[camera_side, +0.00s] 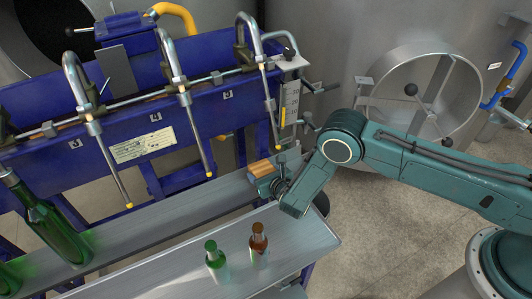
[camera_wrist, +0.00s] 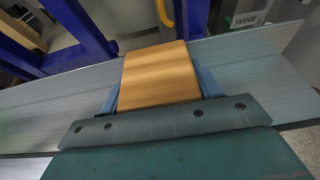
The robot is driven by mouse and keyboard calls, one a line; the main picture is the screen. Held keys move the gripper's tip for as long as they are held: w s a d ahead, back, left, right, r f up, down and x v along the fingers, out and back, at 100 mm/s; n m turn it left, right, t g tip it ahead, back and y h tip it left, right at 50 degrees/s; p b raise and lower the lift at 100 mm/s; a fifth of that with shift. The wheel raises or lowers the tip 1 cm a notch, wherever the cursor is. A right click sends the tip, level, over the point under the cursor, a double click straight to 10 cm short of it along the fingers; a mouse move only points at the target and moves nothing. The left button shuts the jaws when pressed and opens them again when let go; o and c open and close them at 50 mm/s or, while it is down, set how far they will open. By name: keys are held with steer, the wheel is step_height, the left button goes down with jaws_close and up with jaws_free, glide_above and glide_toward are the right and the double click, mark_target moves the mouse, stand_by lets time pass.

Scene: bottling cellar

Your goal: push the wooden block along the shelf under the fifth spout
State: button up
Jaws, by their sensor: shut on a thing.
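The wooden block (camera_side: 260,168) is at the right end of the metal shelf (camera_side: 165,222) in the side view, close to the tip of the rightmost visible spout (camera_side: 271,105). Whether it stands exactly under that tip I cannot tell. My gripper (camera_side: 269,178) is shut on the block. In the wrist view the block (camera_wrist: 160,75) sits between the two blue fingers of my gripper (camera_wrist: 160,88), with the shelf (camera_wrist: 50,92) on both sides. Two more spouts, a middle one (camera_side: 186,99) and a left one (camera_side: 94,127), show in the side view.
A large green bottle (camera_side: 52,222) stands tilted in the picture at the shelf's left. A small green bottle (camera_side: 215,260) and a brown bottle (camera_side: 258,244) stand on the front ledge (camera_side: 170,270). The shelf between block and large bottle looks clear.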

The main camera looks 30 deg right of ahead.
steer(key=shift+d, duration=1.25)
steer(key=o, duration=1.2)
steer(key=shift+c, duration=0.2)
steer(key=shift+s, duration=0.15)
steer(key=v, duration=1.3)
steer(key=shift+s+r, duration=0.2)
